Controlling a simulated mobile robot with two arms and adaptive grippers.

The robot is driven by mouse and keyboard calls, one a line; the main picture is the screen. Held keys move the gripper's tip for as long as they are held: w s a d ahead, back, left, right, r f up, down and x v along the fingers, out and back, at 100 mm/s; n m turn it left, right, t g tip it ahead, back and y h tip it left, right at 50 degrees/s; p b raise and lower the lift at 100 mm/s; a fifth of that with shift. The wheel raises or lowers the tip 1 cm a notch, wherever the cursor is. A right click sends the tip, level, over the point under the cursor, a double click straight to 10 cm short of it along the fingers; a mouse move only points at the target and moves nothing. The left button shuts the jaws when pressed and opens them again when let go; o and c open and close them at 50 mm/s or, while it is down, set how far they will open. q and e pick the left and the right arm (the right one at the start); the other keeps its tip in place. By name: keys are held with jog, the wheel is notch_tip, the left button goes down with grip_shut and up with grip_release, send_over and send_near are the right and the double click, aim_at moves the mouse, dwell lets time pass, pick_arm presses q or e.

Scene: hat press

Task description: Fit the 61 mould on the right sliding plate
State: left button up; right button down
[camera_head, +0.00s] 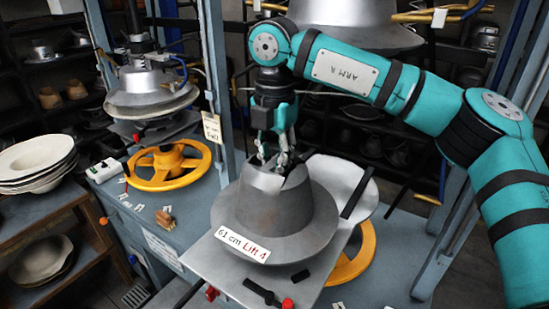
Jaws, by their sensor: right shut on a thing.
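The 61 mould (268,208) is a grey metal hat shape with a wide brim and a label reading "61 cm Lift 4". It is upright, over the right sliding plate (232,279). Whether it rests fully on the plate or hangs slightly above it, I cannot tell. My right gripper (277,166) comes down from above and is shut on the top of the mould's crown. The fingertips partly hide the grip. My left gripper is not in view.
An upper press form (350,22) hangs above, behind my right arm. Yellow handwheels (167,166) sit by both presses. Another press with a hat form (150,85) stands at left. Stacked pale hat shapes (35,160) lie on a side shelf. Blue-grey posts flank the right press.

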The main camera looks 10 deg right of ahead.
jog(key=shift+f, duration=0.1)
dwell(0.7)
jog(key=shift+f+b, duration=1.15)
jog(key=shift+b, duration=0.05)
jog(key=shift+s, duration=0.1)
dwell(0.4)
jog(key=shift+f+b, duration=0.65)
jog(key=shift+b, duration=0.2)
jog(key=c, duration=1.1)
grip_release()
jog(key=shift+s, duration=0.1)
jog(key=shift+c, duration=0.2)
jog(key=shift+f, duration=0.15)
notch_tip(320, 180, up, 12)
jog(key=shift+r, duration=0.15)
